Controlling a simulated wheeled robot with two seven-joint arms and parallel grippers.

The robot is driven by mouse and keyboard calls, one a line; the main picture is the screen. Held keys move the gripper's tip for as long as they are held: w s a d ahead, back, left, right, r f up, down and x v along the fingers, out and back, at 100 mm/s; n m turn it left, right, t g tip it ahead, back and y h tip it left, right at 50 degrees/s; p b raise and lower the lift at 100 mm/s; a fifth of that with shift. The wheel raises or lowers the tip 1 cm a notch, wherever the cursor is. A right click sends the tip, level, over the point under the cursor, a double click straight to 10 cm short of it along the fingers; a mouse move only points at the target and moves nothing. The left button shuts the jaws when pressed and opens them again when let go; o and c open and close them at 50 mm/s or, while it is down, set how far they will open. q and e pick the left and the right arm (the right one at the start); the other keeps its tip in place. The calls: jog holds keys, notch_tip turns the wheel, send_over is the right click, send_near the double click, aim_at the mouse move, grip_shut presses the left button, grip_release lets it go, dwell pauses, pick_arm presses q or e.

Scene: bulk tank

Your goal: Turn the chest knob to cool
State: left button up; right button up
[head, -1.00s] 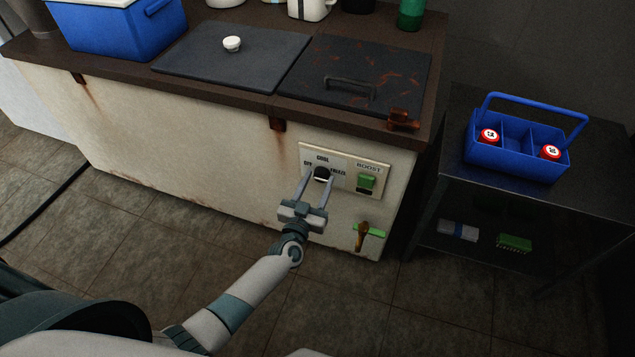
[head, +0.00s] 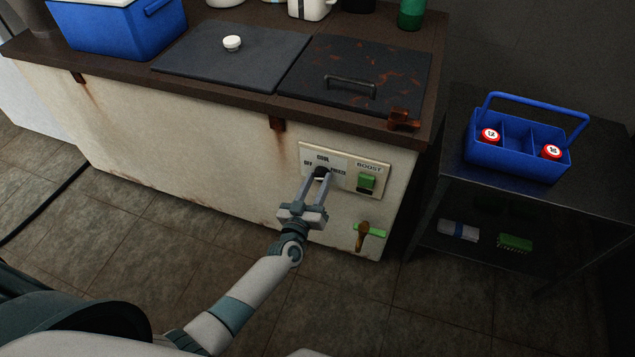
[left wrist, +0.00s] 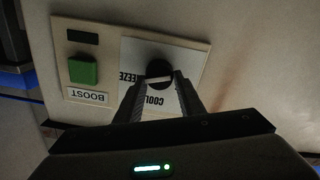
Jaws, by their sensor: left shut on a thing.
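The chest (head: 200,150) is a cream cabinet with a dark brown top and rust stains. Its black knob (head: 321,172) sits on a white dial plate on the front panel, marked OFF at left, COOL at top and FREEZE at right. My left gripper (head: 320,177) reaches the knob from below and is shut on it. In the left wrist view the panel appears upside down, with the knob (left wrist: 158,72) between the two fingers. A pale bar shows on the knob there, but I cannot tell which label it points to. My right gripper is not in view.
A green BOOST switch (head: 366,182) is right of the dial. A drain tap with a green handle (head: 370,231) sits below. A blue caddy (head: 520,160) with red-topped items stands on a dark side table (head: 460,200). Lids (head: 235,55) cover the chest top.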

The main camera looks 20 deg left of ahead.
pick_arm(q)
jog(key=n, duration=0.3)
jog(key=shift+f+n+b, duration=0.1)
jog(key=shift+n+b, duration=0.25)
jog(key=shift+n, duration=0.05)
jog(key=n+b, duration=0.1)
jog(key=n, duration=0.2)
jog(key=shift+a+f+n, duration=0.1)
jog(key=shift+n, duration=0.2)
jog(key=n, duration=0.2)
jog(key=shift+n+b, duration=0.3)
jog(key=shift+b, duration=0.1)
jog(key=n+b, duration=0.1)
jog(key=n, duration=0.2)
jog(key=shift+f, duration=0.1)
jog(key=shift+n, duration=0.5)
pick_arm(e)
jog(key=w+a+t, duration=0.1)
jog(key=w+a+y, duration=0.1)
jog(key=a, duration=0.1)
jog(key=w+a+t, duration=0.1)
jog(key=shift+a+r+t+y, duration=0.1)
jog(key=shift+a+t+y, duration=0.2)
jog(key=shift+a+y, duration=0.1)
pick_arm(q)
jog(key=o, duration=1)
